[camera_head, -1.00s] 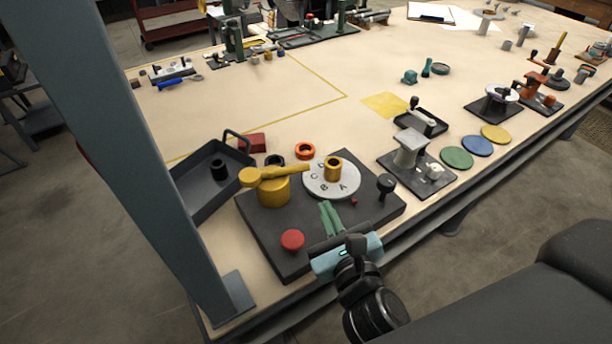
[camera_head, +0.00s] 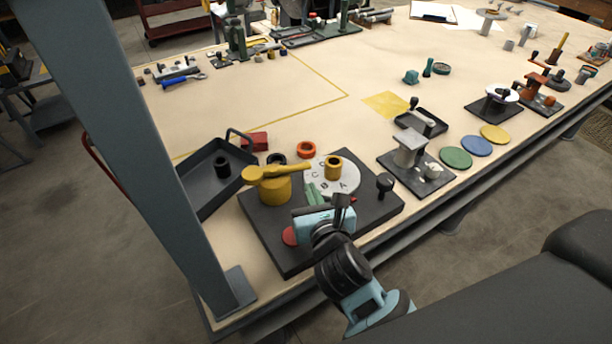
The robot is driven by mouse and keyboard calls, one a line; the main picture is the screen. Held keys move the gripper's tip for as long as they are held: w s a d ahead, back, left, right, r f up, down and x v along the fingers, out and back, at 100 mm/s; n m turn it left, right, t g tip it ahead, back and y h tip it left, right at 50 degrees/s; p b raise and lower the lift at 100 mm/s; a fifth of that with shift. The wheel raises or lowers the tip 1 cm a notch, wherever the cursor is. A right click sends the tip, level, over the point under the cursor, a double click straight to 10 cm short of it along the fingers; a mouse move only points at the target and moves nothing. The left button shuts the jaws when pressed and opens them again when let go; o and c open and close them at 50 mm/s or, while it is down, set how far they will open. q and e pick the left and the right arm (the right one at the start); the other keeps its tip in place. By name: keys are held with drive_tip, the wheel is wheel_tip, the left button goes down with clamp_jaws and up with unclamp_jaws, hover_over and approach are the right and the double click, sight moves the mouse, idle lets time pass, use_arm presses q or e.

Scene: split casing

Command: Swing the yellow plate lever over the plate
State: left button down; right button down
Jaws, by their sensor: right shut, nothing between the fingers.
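The yellow plate lever (camera_head: 284,171) sits on top of a yellow round post (camera_head: 270,189) on the dark base board (camera_head: 270,245). Its arm points right, and its end lies at the left edge of the white lettered plate (camera_head: 345,184). A yellow ring-shaped piece (camera_head: 333,168) stands on the plate. My right gripper (camera_head: 313,192) is shut and empty. Its green fingers are just right of the yellow post, at the plate's near-left edge and below the lever's arm. I cannot tell whether they touch anything. My left gripper is not in view.
A black knob (camera_head: 384,182) stands at the board's right. A dark tray (camera_head: 205,182) lies left of the board. Orange (camera_head: 307,149) and black (camera_head: 277,159) rings lie behind it. A grey column (camera_head: 130,130) rises at the left.

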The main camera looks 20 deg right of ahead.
sight(302, 169)
drive_tip(key=w, duration=0.5)
drive_tip(key=shift+w+d+f, duration=0.25)
drive_tip(key=shift+w+f, duration=0.05)
drive_tip(key=shift+f, duration=0.1)
